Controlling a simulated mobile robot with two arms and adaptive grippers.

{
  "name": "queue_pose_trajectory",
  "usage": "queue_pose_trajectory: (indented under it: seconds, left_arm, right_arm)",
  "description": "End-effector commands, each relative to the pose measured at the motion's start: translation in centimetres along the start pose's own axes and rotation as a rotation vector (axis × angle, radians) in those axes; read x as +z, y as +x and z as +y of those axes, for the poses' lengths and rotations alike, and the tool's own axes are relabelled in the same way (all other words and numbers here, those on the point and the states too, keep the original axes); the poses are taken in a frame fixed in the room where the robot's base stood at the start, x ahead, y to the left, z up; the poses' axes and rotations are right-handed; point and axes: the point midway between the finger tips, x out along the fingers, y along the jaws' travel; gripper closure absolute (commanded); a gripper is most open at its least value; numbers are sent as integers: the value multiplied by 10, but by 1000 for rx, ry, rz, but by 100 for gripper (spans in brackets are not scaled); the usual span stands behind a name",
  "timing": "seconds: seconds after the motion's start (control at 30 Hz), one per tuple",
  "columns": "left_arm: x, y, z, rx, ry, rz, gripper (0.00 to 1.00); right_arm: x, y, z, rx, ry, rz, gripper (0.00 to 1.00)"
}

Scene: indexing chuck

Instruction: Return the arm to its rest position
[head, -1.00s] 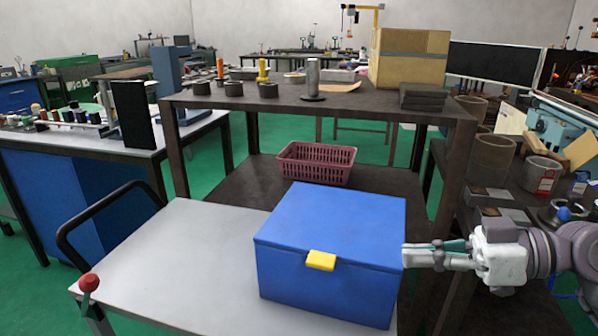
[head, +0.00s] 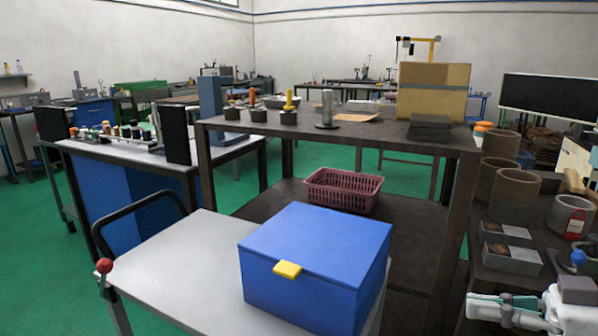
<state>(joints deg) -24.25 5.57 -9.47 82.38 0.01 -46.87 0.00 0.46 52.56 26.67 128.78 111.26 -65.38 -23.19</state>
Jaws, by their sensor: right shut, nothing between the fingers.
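My right gripper (head: 472,309) is at the lower right of the head view, its fingers pointing left. It is shut and empty, apart from the blue box and to the right of it. The blue box (head: 318,255) has a closed lid and a yellow latch (head: 288,270) on its front. It sits on the light grey cart top (head: 185,268). My left gripper is not in the view.
A dark metal table (head: 385,141) stands behind the cart, with cylinders, a grey post and a cardboard box (head: 433,90) on top. A maroon basket (head: 343,190) is on its lower shelf. A dark bench (head: 505,282) with large cylinders stands on the right, near my right arm.

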Motion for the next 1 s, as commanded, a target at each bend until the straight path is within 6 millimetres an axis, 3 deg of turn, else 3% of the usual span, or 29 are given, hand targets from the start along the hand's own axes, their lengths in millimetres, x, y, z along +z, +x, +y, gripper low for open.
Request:
queue_pose_trajectory:
  seconds: [0.33, 0.57, 0.67, 0.8, 0.9, 1.0]
  left_arm:
    - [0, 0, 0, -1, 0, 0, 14]
    - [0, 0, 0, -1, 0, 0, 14]
    - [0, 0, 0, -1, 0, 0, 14]
    - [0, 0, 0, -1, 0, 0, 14]
    - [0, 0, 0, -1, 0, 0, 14]
    - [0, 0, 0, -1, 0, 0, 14]
  right_arm:
    - [47, 11, 50, 128, 128, -19, 100]
    - [118, 23, 97, 271, 268, -72, 100]
    - [169, 31, 117, 354, 352, -120, 100]
    - [271, 44, 132, 486, 482, -237, 100]
    - [347, 53, 127, 570, 556, -344, 100]
    - [422, 62, 108, 637, 610, -464, 100]
